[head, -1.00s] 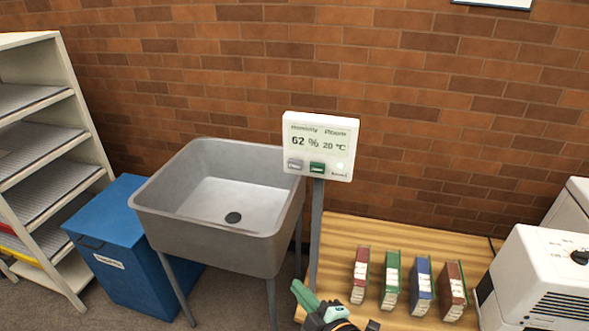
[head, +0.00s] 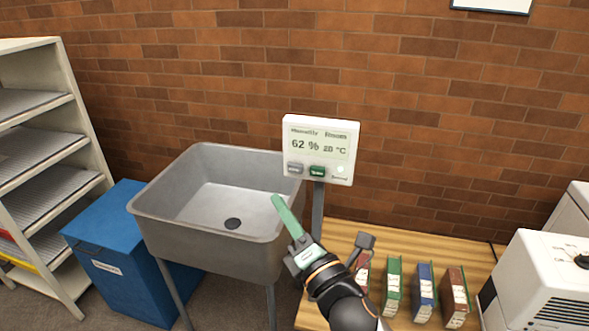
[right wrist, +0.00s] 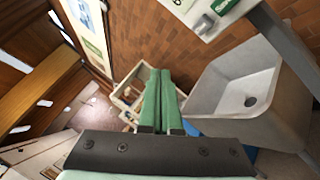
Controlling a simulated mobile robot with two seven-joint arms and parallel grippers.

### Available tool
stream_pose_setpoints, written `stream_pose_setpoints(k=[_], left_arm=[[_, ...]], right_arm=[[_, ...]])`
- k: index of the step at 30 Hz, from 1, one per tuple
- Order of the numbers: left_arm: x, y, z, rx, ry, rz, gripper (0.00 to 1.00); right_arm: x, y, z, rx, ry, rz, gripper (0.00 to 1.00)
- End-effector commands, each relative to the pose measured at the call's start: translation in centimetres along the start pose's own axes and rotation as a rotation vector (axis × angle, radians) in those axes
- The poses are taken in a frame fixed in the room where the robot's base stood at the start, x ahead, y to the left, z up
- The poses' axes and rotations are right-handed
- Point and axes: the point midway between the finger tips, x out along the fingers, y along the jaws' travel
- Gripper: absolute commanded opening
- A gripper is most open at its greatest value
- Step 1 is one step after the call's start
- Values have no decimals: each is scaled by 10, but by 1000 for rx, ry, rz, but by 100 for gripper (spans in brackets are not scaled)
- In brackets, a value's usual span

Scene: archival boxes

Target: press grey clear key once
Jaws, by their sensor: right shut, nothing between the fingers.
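The white humidity panel (head: 321,132) stands on a grey post and reads 62 % and 20 °C. Its grey key (head: 295,169) is at the lower left, beside a green key (head: 317,172). My right gripper (head: 278,199) has its green fingers together and empty. Its tips are below and a little left of the grey key, apart from the panel and in front of the sink. In the right wrist view the shut fingers (right wrist: 160,72) point ahead, and the grey key (right wrist: 202,25) shows at the upper right. My left gripper is not in view.
The grey sink (head: 160,200) stands left of the post, with a blue bin (head: 110,230) and a shelf rack (head: 85,130) further left. Several upright boxes stand on the wooden table (head: 400,245). A white machine (head: 545,270) is at the right.

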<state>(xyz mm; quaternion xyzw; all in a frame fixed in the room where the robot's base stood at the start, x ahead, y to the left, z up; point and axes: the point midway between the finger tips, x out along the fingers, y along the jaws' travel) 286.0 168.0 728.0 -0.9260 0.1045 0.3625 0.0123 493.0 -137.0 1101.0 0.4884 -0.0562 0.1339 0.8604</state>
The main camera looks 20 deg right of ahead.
Motion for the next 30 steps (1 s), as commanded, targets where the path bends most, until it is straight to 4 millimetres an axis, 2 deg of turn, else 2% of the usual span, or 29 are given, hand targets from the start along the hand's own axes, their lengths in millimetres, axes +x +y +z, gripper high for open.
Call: stream_pose_setpoints(k=[16, 30], left_arm=[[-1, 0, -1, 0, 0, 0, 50], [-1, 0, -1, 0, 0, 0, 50]], right_arm=[[49, -36, 36, -2, -1, -1, 0], [57, -42, 42, 1, -1, -1, 0]])
